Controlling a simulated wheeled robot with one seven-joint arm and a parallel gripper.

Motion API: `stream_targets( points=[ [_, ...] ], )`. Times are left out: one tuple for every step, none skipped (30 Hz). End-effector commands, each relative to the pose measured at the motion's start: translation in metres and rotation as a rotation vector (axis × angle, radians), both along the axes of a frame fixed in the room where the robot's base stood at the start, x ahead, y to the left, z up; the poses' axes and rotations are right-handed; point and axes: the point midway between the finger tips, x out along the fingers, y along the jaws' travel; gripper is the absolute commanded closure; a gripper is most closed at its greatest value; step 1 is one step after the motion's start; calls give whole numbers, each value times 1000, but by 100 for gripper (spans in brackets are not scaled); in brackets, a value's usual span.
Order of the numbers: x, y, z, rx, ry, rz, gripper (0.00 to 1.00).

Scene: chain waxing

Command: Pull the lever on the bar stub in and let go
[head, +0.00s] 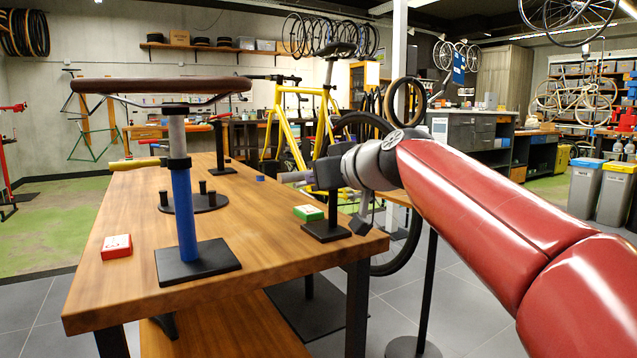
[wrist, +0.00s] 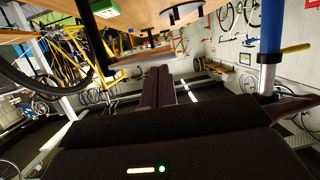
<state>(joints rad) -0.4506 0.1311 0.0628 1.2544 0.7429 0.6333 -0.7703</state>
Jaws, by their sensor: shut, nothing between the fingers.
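My gripper (head: 287,178) is shut and empty, held above the right side of the workbench and pointing left in the head view. Its dark fingers (wrist: 160,85) lie together in the wrist view, which is turned over. A short bar on a black stand (head: 220,143) is at the bench's far end. A dark bar (wrist: 135,41) shows beyond my fingertips in the wrist view, apart from them. A black post on a square base (head: 325,232) stands by my gripper, its top partly hidden. I cannot make out the lever clearly in either view.
A blue post (head: 184,215) with a brown saddle (head: 160,85) and yellow-handled clamp (head: 135,163) stands at left. A round base with pegs (head: 195,203), red box (head: 116,246) and green box (head: 308,213) sit on the wooden bench (head: 130,205). A yellow bike (head: 287,125) is behind.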

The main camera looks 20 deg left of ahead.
Motion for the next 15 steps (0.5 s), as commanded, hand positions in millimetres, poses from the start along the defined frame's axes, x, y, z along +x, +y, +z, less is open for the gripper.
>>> stream_targets(
  points=[
    [-8,-12,3,1,-5,-5,100],
    [-12,-17,5,1,-5,-6,100],
    [-18,-23,7,2,-6,-6,100],
    [-22,-27,9,1,-5,-6,100],
    [-26,-32,11,1,-5,-6,100],
    [-31,-38,13,1,-6,-7,100],
    [-35,-42,15,1,-5,-6,100],
    [-39,-46,17,2,-6,-6,100],
    [-44,-51,19,2,-5,-6,100],
    [-47,-54,20,2,-5,-6,100],
    [-49,-57,21,1,-4,-6,100],
    [-52,-61,23,1,-4,-6,100],
    [-55,-63,24,2,-5,-6,100],
    [-56,-65,25,1,-4,-6,100],
    [-58,-67,25,1,-4,-5,100]
  ],
)
